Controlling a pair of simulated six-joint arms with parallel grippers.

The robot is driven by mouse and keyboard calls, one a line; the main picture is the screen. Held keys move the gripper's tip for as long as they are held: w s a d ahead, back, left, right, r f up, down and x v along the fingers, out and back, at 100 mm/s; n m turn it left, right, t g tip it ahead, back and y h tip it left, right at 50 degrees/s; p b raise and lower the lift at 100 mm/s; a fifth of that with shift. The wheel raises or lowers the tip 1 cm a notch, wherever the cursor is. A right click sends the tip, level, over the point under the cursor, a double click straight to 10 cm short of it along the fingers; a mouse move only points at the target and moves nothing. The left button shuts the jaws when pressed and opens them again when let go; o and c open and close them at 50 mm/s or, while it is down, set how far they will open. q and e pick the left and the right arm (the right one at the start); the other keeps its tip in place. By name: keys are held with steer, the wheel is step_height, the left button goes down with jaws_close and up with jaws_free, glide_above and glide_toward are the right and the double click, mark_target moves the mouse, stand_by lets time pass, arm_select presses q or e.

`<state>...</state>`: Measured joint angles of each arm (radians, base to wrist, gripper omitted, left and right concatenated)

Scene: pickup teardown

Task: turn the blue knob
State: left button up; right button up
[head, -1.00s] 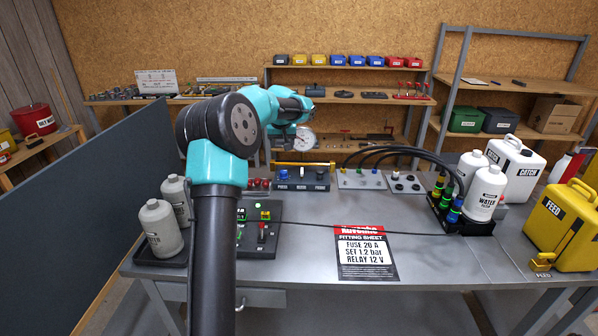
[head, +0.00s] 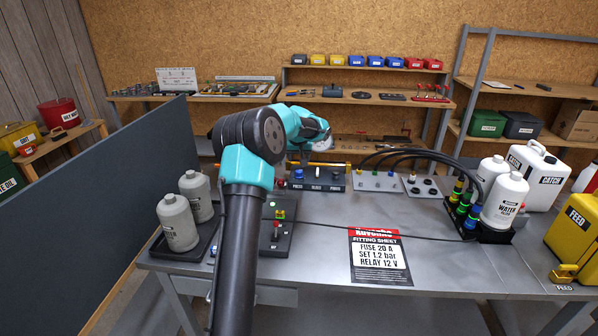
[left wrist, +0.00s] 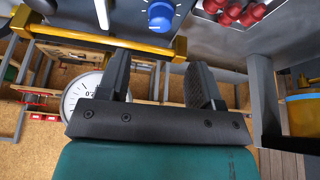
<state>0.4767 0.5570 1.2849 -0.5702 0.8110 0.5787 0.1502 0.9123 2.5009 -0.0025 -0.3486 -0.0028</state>
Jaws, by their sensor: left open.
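The blue knob (head: 298,174) sits at the left end of a dark control panel (head: 322,186) at the back of the bench. In the left wrist view the blue knob (left wrist: 160,15) is at the top centre, with a white pointer mark and tick marks around it. My left gripper (left wrist: 159,68) is open and empty, its two dark fingers pointing toward the knob's side, apart from it. In the head view its wrist is over the back of the bench, just above the knob, and the fingers are mostly hidden. My right gripper is not in view.
A yellow bar (left wrist: 95,38) and red caps (left wrist: 232,12) flank the knob. A round gauge (left wrist: 86,97) is behind the left finger. A panel with cables (head: 377,181) stands right of the knob. Grey bottles (head: 178,222) stand left; the bench around the fitting sheet (head: 380,256) is mostly clear.

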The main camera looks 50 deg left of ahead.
mark_target(299, 171)
arm_select(q)
steer(key=x, duration=0.9)
steer(key=c, duration=0.9)
